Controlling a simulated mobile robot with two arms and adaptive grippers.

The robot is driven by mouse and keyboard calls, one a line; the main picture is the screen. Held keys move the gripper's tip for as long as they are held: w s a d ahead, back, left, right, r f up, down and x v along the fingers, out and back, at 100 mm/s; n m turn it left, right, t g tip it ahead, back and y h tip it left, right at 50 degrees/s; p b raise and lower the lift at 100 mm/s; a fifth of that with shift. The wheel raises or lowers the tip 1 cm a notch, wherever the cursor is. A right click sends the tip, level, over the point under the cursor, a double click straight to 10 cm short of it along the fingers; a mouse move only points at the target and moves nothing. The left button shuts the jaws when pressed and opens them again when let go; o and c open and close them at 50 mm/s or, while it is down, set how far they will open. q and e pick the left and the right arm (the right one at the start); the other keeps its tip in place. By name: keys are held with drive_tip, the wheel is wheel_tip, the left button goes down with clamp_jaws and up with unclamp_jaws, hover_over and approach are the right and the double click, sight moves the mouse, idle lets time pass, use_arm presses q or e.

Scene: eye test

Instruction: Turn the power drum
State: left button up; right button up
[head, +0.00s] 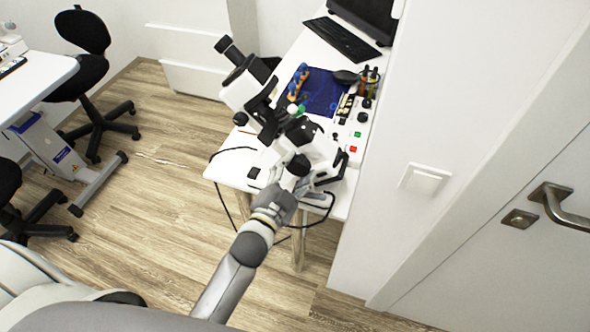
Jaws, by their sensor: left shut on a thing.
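A white and black microscope (244,88) stands on the white table against the wall. My left gripper (298,172) reaches in from below and is at the near lower side of the microscope body. It is shut on a small dark round part there, which looks like the power drum. The fingertips and most of the drum are hard to make out, since the gripper covers them. How far the drum is turned cannot be seen. My right gripper is not in view.
The white table (232,172) also holds a blue mat (322,92), small bottles and a keyboard (342,40). A black cable loops at its left edge. A wall and a door with a handle (560,205) are close on the right. Wooden floor is open on the left, before black chairs (88,72).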

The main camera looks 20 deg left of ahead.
use_arm(q)
drive_tip(key=o, duration=1)
drive_tip(key=shift+o, duration=0.2)
drive_tip(key=shift+s, duration=0.1)
drive_tip(key=s+a, duration=0.1)
drive_tip(key=s, duration=1)
drive_tip(key=shift+s+a+r, duration=0.25)
drive_tip(key=shift+s, duration=0.15)
